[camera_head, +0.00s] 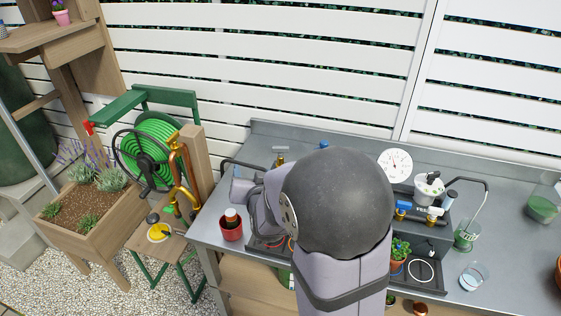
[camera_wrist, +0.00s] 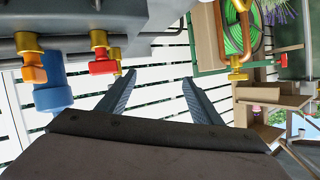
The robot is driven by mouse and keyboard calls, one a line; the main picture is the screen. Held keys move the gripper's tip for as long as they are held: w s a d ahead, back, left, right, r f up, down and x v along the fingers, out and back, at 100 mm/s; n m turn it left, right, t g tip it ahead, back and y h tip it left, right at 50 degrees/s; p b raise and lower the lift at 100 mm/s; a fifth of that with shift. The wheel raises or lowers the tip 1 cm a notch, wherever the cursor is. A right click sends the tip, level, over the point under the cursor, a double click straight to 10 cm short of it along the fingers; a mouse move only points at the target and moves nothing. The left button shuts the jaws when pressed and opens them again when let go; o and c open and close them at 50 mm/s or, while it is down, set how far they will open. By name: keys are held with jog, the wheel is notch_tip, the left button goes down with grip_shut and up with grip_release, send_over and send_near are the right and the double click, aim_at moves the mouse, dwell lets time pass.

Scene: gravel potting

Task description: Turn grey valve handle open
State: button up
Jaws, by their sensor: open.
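In the head view a small light grey bar handle (camera_head: 280,149) sits on top of a brass fitting (camera_head: 281,160) at the back of the metal bench. It looks like the grey valve handle; its exact turn is too small to tell. In the wrist view my gripper (camera_wrist: 158,77) is open, with two dark fingers apart and nothing between them. I cannot clearly make out the grey handle in the wrist view. In the head view my arm hides my gripper and part of the bench, so I cannot tell its distance from the handle.
Brass valves with an orange handle (camera_wrist: 34,73), a red handle (camera_wrist: 102,66) and a blue part (camera_wrist: 52,95) hang close to my left finger.

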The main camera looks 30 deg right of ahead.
aim_at(281, 148)
jog(key=d+h+b, duration=0.1)
jog(key=d, duration=0.1)
jog(key=d+t+h+b, duration=0.1)
jog(key=d+h+b, duration=0.1)
jog(key=d+t+h+b, duration=0.1)
jog(key=d+b, duration=0.1)
jog(key=d, duration=0.1)
jog(key=shift+w+f, duration=0.1)
jog(key=shift+w, duration=0.15)
jog(key=shift+s+d+r+n+h, duration=0.2)
jog(key=shift+d+r+n+h, duration=0.15)
jog(key=shift+d+h, duration=0.25)
jog(key=shift+p+x, duration=0.7)
jog(key=shift+x, duration=2.95)
jog(key=shift+a+r, duration=0.1)
jog(key=c, duration=1.1)
jog(key=shift+o, duration=0.2)
jog(key=shift+n+t+y+b, duration=0.35)
jog(key=shift+t+y+b, duration=0.25)
jog(key=shift+y+b, duration=0.15)
jog(key=shift+r+n+y, duration=0.1)
jog(key=shift+n+y, duration=0.25)
jog(key=shift+n, duration=0.05)
